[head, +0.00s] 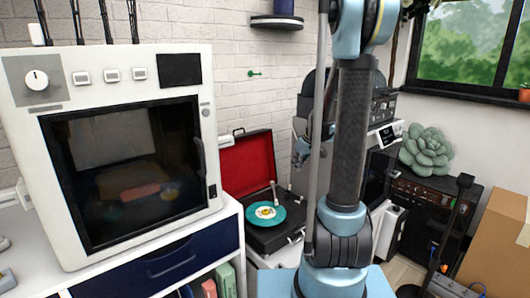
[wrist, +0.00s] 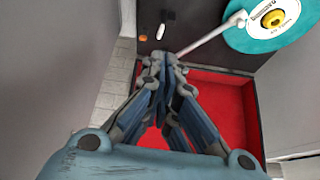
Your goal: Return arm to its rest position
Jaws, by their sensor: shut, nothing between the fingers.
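My gripper (wrist: 160,65) shows in the wrist view with its fingers drawn together at the tips, shut and empty. In that view it is over the open record player, whose red-lined lid (wrist: 240,108) lies behind the fingers. The teal record (wrist: 268,22) is at the top right, apart from the fingertips, with the pale tonearm (wrist: 212,36) reaching toward it.
A large white machine with a dark window (head: 130,170) stands on the left cabinet (head: 165,268). A small wall shelf (head: 277,22) is above. A black amplifier with a green succulent cushion (head: 426,152) and a cardboard box (head: 498,240) are on the right.

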